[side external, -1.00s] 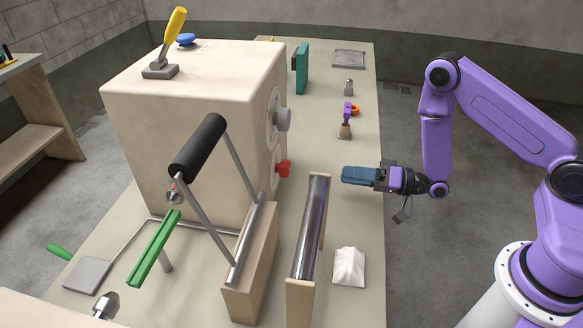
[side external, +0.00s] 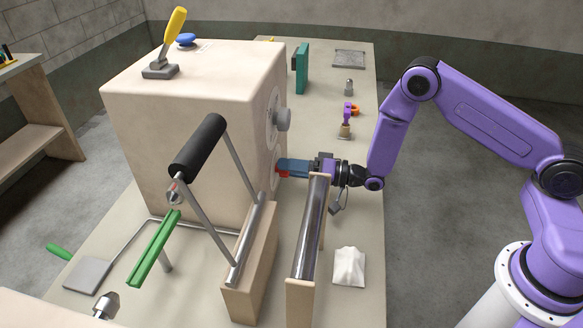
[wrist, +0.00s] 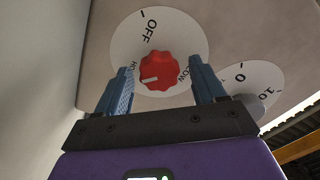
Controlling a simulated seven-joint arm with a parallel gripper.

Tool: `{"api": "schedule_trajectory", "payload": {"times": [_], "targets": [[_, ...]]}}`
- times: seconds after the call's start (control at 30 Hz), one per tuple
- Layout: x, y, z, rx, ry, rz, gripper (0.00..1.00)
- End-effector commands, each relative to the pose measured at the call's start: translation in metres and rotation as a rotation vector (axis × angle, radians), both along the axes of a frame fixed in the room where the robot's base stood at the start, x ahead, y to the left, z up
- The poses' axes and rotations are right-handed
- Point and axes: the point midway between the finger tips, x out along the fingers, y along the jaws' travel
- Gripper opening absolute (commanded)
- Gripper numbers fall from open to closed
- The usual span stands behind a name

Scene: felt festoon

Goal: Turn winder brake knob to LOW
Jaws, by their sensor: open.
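The red knob (wrist: 158,70) sits at the middle of a white round dial (wrist: 135,30) on the beige machine's side. The dial reads OFF and LOW; another label at the left is partly hidden by a finger. The knob's white mark points left and slightly down in the wrist view, towards the partly hidden label and away from LOW. My gripper (wrist: 161,75) is open, one finger on each side of the knob, with gaps visible. In the side external view, my gripper (side external: 284,167) is at the machine's face, and a bit of the red knob (side external: 283,174) shows below its fingers.
A grey knob (side external: 283,119) on a second numbered dial is above the red knob. A metal roller on a wooden stand (side external: 310,230) stands close in front of my gripper.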

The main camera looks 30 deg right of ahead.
Motion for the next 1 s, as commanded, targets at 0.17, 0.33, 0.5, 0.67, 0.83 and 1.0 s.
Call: {"api": "schedule_trajectory", "payload": {"times": [0.17, 0.33, 0.5, 0.67, 0.83, 1.0], "targets": [[0.0009, 0.0008, -0.0002, 0.0, 0.001, -0.001, 0.69], [0.0007, 0.0007, -0.0001, 0.0, 0.0, 0.0, 0.47], [0.0006, 0.0006, -0.0001, 0.0, 0.0, 0.0, 0.13], [0.0006, 0.0009, 0.0, -0.023, -0.022, 0.001, 0.13], [0.0001, 0.0016, 0.0003, -0.118, -0.118, 0.001, 0.13], [0.0001, 0.0013, 0.0006, -0.224, -0.223, 0.001, 0.13]]}}
